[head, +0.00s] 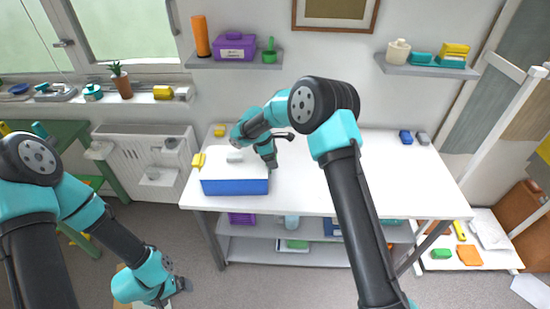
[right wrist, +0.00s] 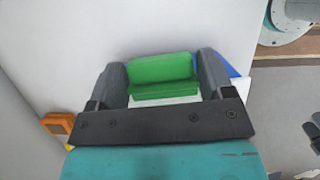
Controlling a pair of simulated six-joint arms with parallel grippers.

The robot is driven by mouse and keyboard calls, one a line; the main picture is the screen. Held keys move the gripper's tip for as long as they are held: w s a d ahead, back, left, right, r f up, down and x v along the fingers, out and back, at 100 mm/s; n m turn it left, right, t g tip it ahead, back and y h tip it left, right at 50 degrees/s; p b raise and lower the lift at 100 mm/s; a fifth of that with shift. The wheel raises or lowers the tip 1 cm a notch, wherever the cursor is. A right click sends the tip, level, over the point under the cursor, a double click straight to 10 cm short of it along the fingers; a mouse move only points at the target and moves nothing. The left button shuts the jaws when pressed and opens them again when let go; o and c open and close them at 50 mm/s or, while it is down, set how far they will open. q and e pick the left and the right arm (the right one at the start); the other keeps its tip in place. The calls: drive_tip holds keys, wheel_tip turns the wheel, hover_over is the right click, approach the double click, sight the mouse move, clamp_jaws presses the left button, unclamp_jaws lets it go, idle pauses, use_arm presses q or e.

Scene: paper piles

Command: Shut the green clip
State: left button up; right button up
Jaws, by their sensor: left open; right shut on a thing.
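The green clip (right wrist: 163,72) lies between the two fingers of my right gripper (right wrist: 165,75) in the right wrist view, with a finger against each end. It shows as a thick upper part and a thin lower strip, with white beneath. In the head view my right gripper (head: 270,158) is at the right back of a blue box with a white top (head: 234,187). The clip cannot be made out there. My left gripper (head: 182,287) hangs low at the left, away from the table, open and empty.
Shelves hang above.

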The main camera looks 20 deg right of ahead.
drive_tip(key=o, duration=0.8)
drive_tip(key=shift+c, duration=0.2)
drive_tip(key=shift+a+r, duration=0.1)
drive_tip(key=v, duration=1.7)
drive_tip(key=shift+a, duration=0.2)
